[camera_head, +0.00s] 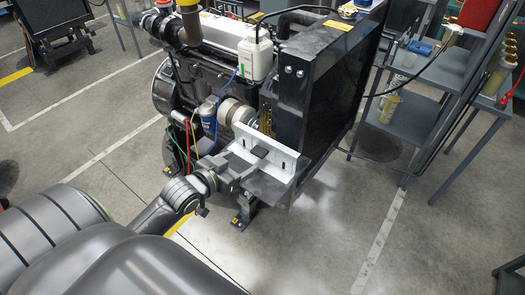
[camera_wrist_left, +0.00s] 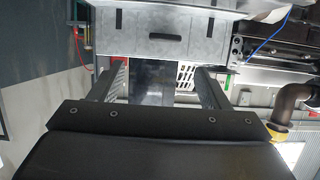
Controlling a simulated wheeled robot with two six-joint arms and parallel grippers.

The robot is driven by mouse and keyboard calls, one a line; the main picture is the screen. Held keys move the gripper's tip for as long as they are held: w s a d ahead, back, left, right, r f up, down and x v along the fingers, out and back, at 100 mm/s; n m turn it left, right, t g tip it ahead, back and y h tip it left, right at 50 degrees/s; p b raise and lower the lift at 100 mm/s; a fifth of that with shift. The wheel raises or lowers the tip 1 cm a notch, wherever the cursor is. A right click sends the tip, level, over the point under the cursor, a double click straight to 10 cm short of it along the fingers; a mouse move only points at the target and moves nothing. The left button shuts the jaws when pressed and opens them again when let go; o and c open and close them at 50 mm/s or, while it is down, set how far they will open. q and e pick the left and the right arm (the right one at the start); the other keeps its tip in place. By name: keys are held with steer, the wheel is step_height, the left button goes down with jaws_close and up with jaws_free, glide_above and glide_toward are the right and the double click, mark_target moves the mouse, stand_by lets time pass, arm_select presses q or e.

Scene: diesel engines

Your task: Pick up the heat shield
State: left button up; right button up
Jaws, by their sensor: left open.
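The heat shield (camera_head: 274,158) is a pale grey, bent sheet-metal piece with slots. It sits at the front of the engine, beside the dark radiator housing. In the left wrist view its slotted grey face (camera_wrist_left: 207,43) spans the top middle, just beyond the fingertips. My left gripper (camera_head: 248,166) is at the shield's near left side, partly overlapping it. In the wrist view the gripper (camera_wrist_left: 162,80) has its two fingers spread apart, with a dark surface showing between them. Whether a finger touches the shield I cannot tell. My right gripper is not in view.
The black radiator housing (camera_head: 325,95) rises to the right. A grey shelf cart (camera_head: 415,120) stands further right. The floor in front is clear.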

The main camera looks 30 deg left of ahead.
mark_target(260, 150)
arm_select(q)
steer(key=x, duration=0.4)
steer(key=shift+w, duration=0.2)
steer(key=shift+p+x, duration=0.6)
steer(key=shift+x, duration=0.2)
steer(key=shift+a+f+p+x, duration=0.15)
steer(key=shift+p+x, duration=0.05)
steer(key=shift+x, duration=0.75)
steer(key=shift+a+f+p+x, duration=0.15)
steer(key=shift+a+x, duration=0.05)
steer(key=shift+x, duration=0.8)
steer(key=shift+s, duration=0.15)
steer(key=shift+c, duration=0.4)
steer(key=shift+r, duration=0.1)
jaws_close()
